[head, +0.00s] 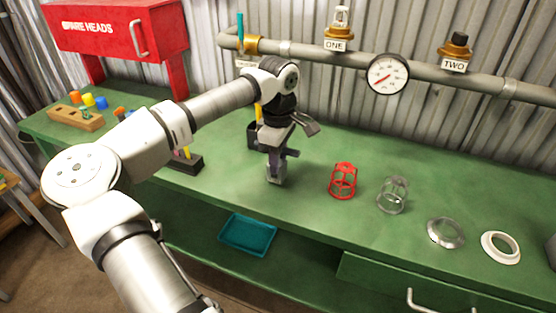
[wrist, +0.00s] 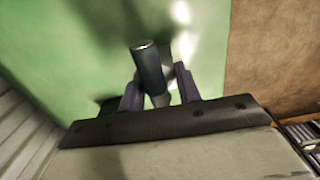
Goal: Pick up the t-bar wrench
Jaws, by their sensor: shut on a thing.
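My gripper (head: 274,156) points down over the green bench, left of the red cage. In the wrist view my gripper (wrist: 158,82) has its two fingers closed around the t-bar wrench (wrist: 149,68), seen as a dark cylinder with a pale-rimmed end. In the head view a dark bar end of the wrench (head: 291,153) sticks out to the right of the fingers. A light grey piece shows below the fingers, close to the bench top; I cannot tell whether it touches. The rest of the wrench is hidden by my fingers.
The green bench (head: 315,223) holds a red cage (head: 343,181), a clear cage (head: 392,195), a metal ring (head: 445,233) and a white ring (head: 501,247). A black holder (head: 186,162) stands left. A pipe with a gauge (head: 388,75) runs behind. A teal tray (head: 248,234) lies below.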

